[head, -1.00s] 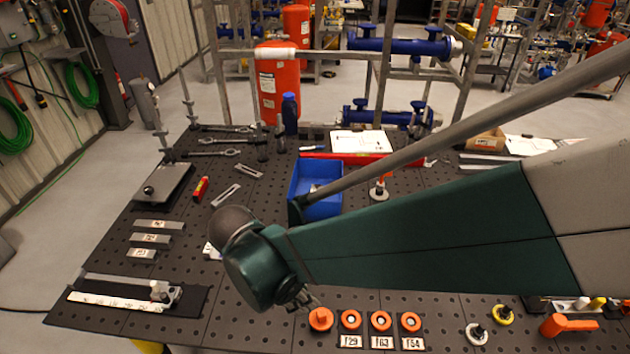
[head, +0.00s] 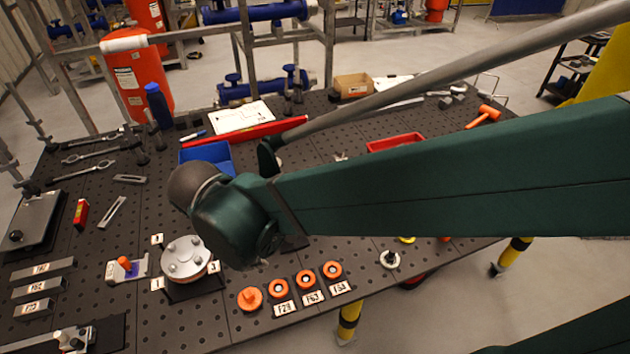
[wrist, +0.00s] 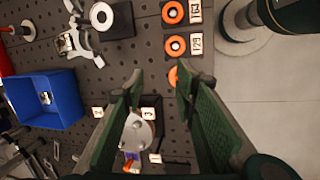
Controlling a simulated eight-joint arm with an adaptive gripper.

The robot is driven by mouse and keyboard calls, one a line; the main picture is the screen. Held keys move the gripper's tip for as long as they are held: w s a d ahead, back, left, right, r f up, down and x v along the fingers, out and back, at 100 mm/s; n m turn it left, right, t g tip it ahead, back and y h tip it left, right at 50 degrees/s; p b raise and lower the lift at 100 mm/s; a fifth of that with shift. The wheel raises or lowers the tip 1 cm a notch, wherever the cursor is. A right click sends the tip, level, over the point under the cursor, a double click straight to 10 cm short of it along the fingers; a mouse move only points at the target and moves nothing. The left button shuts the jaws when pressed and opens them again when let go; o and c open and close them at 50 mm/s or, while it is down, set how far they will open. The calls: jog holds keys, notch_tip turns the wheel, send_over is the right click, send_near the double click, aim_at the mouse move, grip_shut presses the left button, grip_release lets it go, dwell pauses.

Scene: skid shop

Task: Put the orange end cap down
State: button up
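An orange end cap (head: 250,299) with a raised knob lies on the dark perforated table near its front edge. It is at the left end of a row of orange caps (head: 305,280) with number labels. In the wrist view that end cap (wrist: 173,77) is partly hidden behind the right finger. My gripper (wrist: 160,75) is open, with clear space between its fingers and nothing held. Its height above the table is hard to judge. In the head view my arm hides the gripper.
A round metal flange (head: 187,258) with bolts stands left of the caps, beside a small block with an orange knob (head: 124,263). A blue bin (head: 208,153) and a red tray (head: 395,142) are farther back. Bare table lies in front of the flange.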

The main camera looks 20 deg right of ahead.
jog(key=s+d+r+m+t+y, duration=0.1)
jog(key=d+r+m, duration=0.3)
jog(key=d+m, duration=0.4)
jog(key=d+r+m+t+y, duration=0.1)
jog(key=d+r+m+t, duration=0.3)
jog(key=d+m, duration=0.4)
jog(key=d+r, duration=0.1)
jog(key=d, duration=0.2)
jog(key=shift+s+d, duration=0.35)
notch_tip(320, 180, down, 7)
jog(key=b, duration=0.7)
jog(key=shift+r, duration=0.15)
dwell(0.5)
